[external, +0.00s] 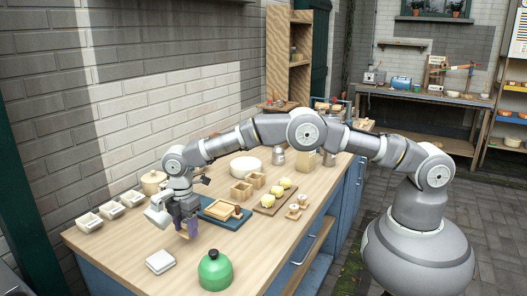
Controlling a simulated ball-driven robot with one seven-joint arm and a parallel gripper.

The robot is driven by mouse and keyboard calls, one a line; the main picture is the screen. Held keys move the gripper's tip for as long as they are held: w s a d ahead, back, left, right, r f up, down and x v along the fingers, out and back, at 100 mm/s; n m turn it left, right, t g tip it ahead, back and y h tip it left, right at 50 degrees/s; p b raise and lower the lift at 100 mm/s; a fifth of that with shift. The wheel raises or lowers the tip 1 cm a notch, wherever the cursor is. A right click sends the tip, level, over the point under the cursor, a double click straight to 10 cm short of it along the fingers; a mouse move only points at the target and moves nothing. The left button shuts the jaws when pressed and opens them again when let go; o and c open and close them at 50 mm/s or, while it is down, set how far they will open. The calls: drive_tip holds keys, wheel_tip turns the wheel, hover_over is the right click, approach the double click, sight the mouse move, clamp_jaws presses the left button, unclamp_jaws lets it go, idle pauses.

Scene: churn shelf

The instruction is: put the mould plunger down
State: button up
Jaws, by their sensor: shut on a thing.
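My gripper (189,226) is low over the front left of the wooden worktop (130,250). It is shut on a small tan wooden piece, which I take to be the mould plunger (183,234). The fingers and wrist hide most of the piece. I cannot tell whether its lower end touches the worktop. The piece is above and right of a white square stack (160,262) and left of a blue mat (229,224) bearing a wooden board.
A green round jar (215,272) stands at the front edge. Small pale trays (90,222) line the left. Wooden boxes (241,191), a board with yellow lumps (265,208) and small cups (293,212) are to the right. Bare wood lies left of the gripper.

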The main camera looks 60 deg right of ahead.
sight(185, 231)
drive_tip(key=shift+w+a+f, duration=0.1)
drive_tip(key=shift+w+f, duration=0.1)
drive_tip(key=shift+f, duration=0.1)
wheel_tip(185, 231, down, 3)
drive_tip(key=shift+f+b, duration=0.1)
drive_tip(key=shift+b, duration=0.8)
drive_tip(key=shift+r, duration=0.2)
drive_tip(key=shift+f, duration=0.1)
drive_tip(key=o, duration=1)
drive_tip(key=shift+o, duration=0.2)
wheel_tip(185, 231, up, 12)
drive_tip(key=p, duration=0.4)
